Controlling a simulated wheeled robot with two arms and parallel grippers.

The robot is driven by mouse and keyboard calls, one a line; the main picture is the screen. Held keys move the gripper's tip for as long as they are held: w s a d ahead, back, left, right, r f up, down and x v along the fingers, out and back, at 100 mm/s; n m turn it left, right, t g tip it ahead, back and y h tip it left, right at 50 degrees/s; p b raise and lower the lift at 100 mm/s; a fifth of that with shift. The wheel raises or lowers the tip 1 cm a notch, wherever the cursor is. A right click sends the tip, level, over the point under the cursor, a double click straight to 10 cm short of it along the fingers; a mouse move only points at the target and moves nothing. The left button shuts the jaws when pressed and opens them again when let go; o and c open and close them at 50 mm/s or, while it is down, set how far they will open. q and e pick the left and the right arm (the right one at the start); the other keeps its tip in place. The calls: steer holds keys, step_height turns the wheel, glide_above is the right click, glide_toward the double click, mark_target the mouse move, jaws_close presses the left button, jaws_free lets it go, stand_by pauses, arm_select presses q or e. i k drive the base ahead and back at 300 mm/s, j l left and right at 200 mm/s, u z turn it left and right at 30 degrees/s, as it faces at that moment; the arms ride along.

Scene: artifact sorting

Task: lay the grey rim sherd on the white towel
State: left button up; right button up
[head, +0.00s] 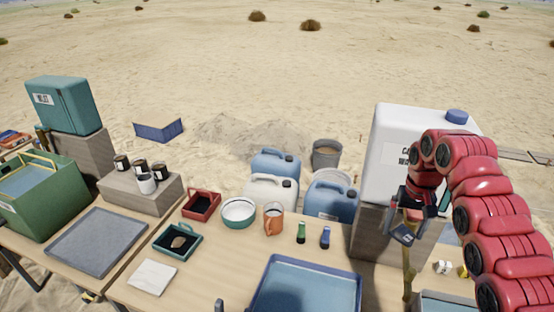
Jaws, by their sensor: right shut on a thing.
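The white towel (152,277) lies flat and folded on the table at the lower left, with nothing on it. My right gripper (404,229) is at the right, in front of the white water container and far from the towel. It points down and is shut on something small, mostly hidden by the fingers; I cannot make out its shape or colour. I cannot pick out a grey rim sherd for sure. A brownish sherd (179,243) lies in a small dark green tray (194,230). My left gripper does not show clearly.
A grey tray (118,222) lies left of the towel, and a large blue tray (262,290) at the front middle. Bare table separates the towel and blue tray.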

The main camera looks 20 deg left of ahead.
mark_target(152, 275)
steer(key=i+j+u, duration=0.15)
steer(key=u, duration=1.8)
steer(key=i+l+u, duration=0.3)
steer(key=i+l, duration=0.2)
steer(key=i, duration=0.05)
